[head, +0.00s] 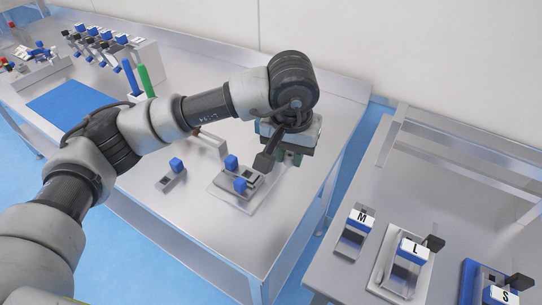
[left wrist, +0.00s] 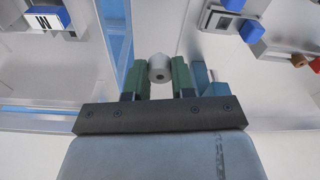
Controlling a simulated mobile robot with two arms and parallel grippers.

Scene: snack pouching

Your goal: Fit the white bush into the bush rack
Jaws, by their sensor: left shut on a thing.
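The white bush (left wrist: 160,66) is a short white cylinder with a small hole in its end face. In the left wrist view it sits between the green fingers of my left gripper (left wrist: 157,78), which is shut on it. In the head view my left gripper (head: 289,158) hangs over the right end of the long metal table, and the bush cannot be made out there. I cannot tell for sure which thing is the bush rack. A grey block with brownish round pieces (left wrist: 299,60) shows at the right of the left wrist view. My right gripper is not in view.
A fixture with blue blocks (head: 236,190) stands on the table below my left gripper. A small blue-topped block (head: 175,172) is left of it. A second table at right holds stations labelled M (head: 361,218), L (head: 413,250) and S (head: 506,296). A gap separates the tables.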

